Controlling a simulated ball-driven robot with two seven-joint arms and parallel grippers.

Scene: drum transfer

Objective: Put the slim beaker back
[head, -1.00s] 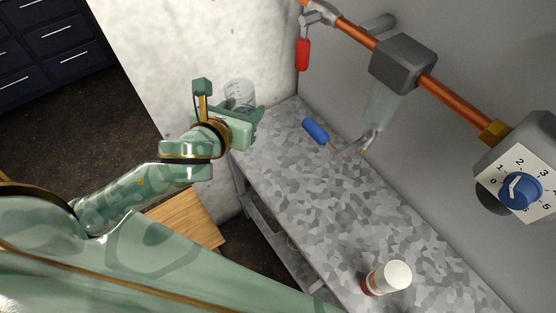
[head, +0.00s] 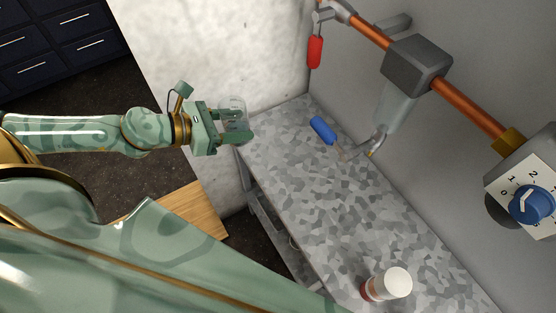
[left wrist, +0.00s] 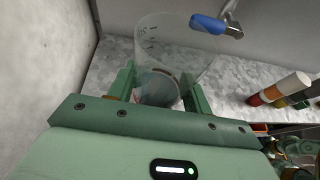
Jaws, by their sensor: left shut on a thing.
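The slim beaker, a clear glass with graduation marks, shows in the left wrist view (left wrist: 172,50) between the two fingers of my left gripper (left wrist: 160,88). In the head view the beaker (head: 236,108) is partly hidden by the gripper (head: 236,123). The left gripper is shut on it, at the far left end of the speckled bench. The beaker looks upright; whether its base touches the bench I cannot tell. My right gripper is not in the head view.
A copper pipe (head: 467,106) with a grey block (head: 416,66), a red-handled valve (head: 315,52) and a blue dial (head: 531,204) runs along the wall. The bench middle is clear.

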